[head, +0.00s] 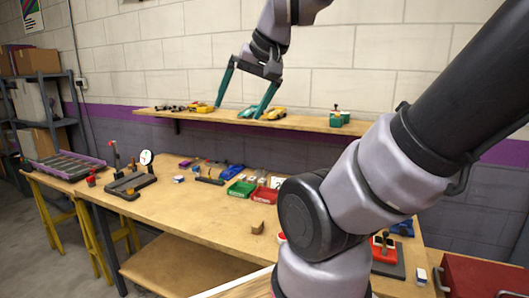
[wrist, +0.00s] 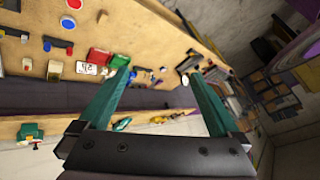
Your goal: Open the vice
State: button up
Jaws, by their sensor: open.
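No thing shows clearly as the vice. A small green device with a dark, red-tipped upright part (head: 339,118) stands on the right part of the wall shelf; it may be the vice, but it is too small to tell. A green device also shows at the left of the wrist view (wrist: 31,132). A black device with a lever and a white round dial (head: 130,184) stands on the bench's left part. My gripper (head: 242,108) is open and empty, fingers pointing down, in front of the shelf and left of the green device. Its spread fingers show in the wrist view (wrist: 158,78).
The wall shelf (head: 300,123) holds several toy cars. The bench (head: 190,215) carries red and green bins, small parts, a brown block (head: 257,227) and a red device (head: 383,246). My arm covers the bench's right part. The bench's front middle is mostly clear.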

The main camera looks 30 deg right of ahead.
aim_at(402, 230)
jog(key=z, duration=2)
